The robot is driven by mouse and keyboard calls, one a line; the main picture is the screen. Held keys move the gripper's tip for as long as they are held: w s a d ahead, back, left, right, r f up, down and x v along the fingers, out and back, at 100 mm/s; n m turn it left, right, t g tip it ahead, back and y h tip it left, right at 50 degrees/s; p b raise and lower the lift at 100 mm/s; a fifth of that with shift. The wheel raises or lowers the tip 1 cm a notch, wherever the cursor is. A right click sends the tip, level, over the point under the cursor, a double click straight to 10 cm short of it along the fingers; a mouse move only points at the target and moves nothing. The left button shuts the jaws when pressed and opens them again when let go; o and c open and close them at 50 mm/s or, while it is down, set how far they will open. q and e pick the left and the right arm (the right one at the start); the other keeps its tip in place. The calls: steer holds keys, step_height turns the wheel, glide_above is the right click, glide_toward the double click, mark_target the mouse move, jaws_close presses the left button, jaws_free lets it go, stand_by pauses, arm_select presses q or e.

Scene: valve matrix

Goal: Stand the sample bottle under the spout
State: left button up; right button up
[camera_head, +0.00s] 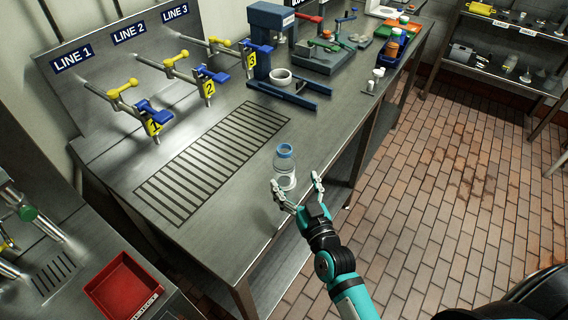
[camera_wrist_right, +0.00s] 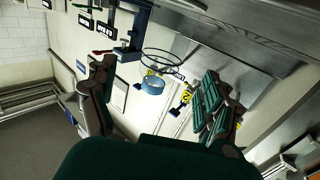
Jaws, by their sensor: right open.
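The sample bottle (camera_head: 285,168) is clear with a blue cap and stands upright on the steel bench, to the right of the slotted drain grate. My right gripper (camera_head: 296,184) is open at the bottle's near side, its fingers spread to either side of it. I cannot tell whether they touch it. In the right wrist view the blue cap (camera_wrist_right: 152,86) shows between the spread fingers. Three spouts with yellow number tags stand along the back: spout 1 (camera_head: 154,126), spout 2 (camera_head: 209,89) and spout 3 (camera_head: 250,62). My left gripper is out of view.
The drain grate (camera_head: 212,150) lies bare in front of the spouts. A blue press stand (camera_head: 272,45) with a grey ring stands behind the bottle. Small white-capped vials (camera_head: 375,80) stand near the right edge. A red bin (camera_head: 122,288) sits at the lower left.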

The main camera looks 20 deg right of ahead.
mark_target(288, 172)
steer(key=w, duration=0.2)
steer(key=shift+w, duration=0.3)
steer(key=w, duration=0.1)
steer(key=w+p, duration=0.1)
steer(key=w, duration=0.2)
steer(key=shift+a+f+p, duration=0.1)
steer(key=shift+a+p, duration=0.15)
steer(key=shift+p, duration=0.15)
steer(key=shift+w+f, duration=0.2)
steer(key=shift+w, duration=0.4)
steer(key=shift+s, duration=0.1)
steer(key=shift+c, duration=0.9)
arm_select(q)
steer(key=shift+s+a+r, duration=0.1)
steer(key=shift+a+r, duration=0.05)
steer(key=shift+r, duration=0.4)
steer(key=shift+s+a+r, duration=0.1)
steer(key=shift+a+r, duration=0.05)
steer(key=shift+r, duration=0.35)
arm_select(e)
steer(key=c, duration=1.1)
steer(key=shift+r, duration=0.15)
